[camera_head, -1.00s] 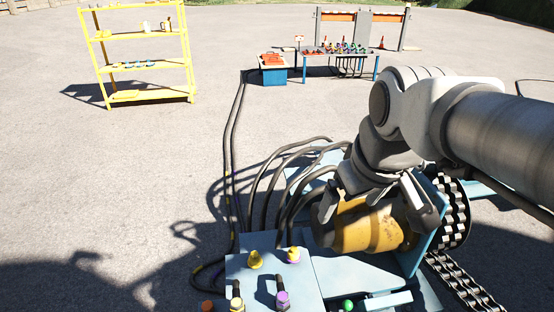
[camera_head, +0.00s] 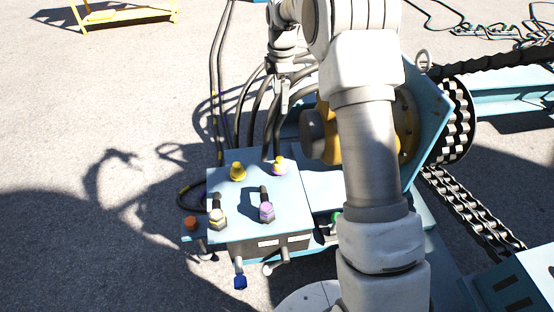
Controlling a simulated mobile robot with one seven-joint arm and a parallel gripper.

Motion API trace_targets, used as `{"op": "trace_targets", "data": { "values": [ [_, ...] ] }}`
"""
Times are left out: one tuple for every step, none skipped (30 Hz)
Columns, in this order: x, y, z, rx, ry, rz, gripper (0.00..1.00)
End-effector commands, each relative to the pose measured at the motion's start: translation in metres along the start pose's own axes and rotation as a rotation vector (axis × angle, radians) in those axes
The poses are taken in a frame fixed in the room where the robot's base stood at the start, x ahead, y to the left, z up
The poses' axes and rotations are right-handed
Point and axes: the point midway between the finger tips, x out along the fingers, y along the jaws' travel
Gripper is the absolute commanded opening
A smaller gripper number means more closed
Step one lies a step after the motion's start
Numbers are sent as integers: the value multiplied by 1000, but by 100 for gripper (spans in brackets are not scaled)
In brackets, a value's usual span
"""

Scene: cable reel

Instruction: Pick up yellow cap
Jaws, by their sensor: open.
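A yellow cap (camera_head: 238,171) sits on the back left part of the light-blue box (camera_head: 240,199).
A purple cap (camera_head: 267,212) and a pale yellow fitting (camera_head: 217,218) stand at the box's front. An orange cap (camera_head: 191,223) and a blue cap (camera_head: 240,282) are at its edges. Black hoses (camera_head: 256,110) rise behind. A yellow drum (camera_head: 330,135) is partly hidden by my arm.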

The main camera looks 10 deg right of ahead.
Motion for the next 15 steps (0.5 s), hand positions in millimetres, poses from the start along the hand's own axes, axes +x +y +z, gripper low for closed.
{"op": "trace_targets", "data": {
  "values": [
    [37,6,0,-56,2,-20,96],
    [51,10,0,-91,3,-28,96],
    [69,14,0,-136,5,-39,96],
    [82,17,0,-167,7,-46,96],
    [93,19,0,-196,9,-53,96],
    [107,21,0,-231,11,-61,96],
    [117,22,0,-253,13,-67,96],
    [125,23,0,-274,15,-71,96],
    [134,24,0,-297,17,-76,96],
    [139,25,0,-312,18,-79,96],
    [144,26,0,-324,19,-81,96],
    [149,26,0,-337,21,-84,96],
    [153,26,0,-344,21,-86,96],
    [156,26,0,-349,22,-87,96],
    [162,26,-1,-353,22,-88,96]
  ]
}}
